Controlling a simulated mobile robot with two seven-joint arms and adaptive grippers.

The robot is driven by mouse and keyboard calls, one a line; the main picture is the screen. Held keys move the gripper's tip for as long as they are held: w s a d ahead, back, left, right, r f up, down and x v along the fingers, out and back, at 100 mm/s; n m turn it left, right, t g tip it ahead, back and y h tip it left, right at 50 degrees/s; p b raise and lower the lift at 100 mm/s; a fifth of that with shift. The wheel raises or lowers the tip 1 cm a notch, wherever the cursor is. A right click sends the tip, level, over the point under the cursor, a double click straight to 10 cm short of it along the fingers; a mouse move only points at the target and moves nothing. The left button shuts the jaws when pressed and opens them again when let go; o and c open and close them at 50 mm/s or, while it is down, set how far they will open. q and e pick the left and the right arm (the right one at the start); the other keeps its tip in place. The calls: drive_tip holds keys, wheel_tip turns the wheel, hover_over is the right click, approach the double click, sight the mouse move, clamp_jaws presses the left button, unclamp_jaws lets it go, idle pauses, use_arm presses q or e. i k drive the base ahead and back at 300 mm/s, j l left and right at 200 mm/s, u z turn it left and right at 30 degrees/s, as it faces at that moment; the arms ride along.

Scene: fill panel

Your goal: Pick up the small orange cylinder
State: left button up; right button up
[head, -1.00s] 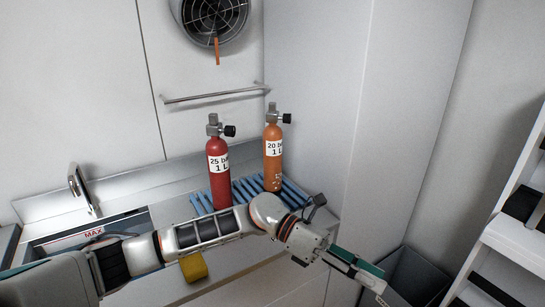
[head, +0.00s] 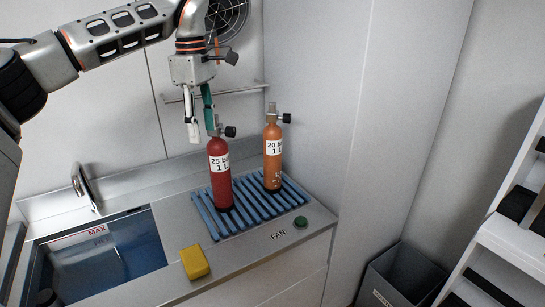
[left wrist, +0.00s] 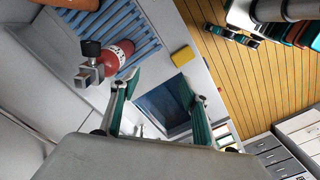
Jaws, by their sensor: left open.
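The small orange cylinder (head: 273,155) stands upright on a blue slatted rack (head: 247,218) on the counter. My left gripper (head: 201,128) points down, open and empty, just left of the red cylinder's valve and apart from the orange one. In the left wrist view the open fingers (left wrist: 160,110) have nothing between them, and the red cylinder (left wrist: 116,56) shows at upper left. My right gripper is not in view.
A sink (head: 105,252) lies left on the counter, with a tap (head: 85,186) behind it. A yellow sponge (head: 195,262) lies in front of the rack. A wall rail (head: 245,92) and a fan (head: 228,18) are behind. A tall panel closes the right side.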

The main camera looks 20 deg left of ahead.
sight(271, 134)
drive_tip(key=i+l, duration=0.25)
drive_tip(key=i, duration=0.25)
drive_tip(key=i+l, duration=0.2)
drive_tip(key=i, duration=0.25)
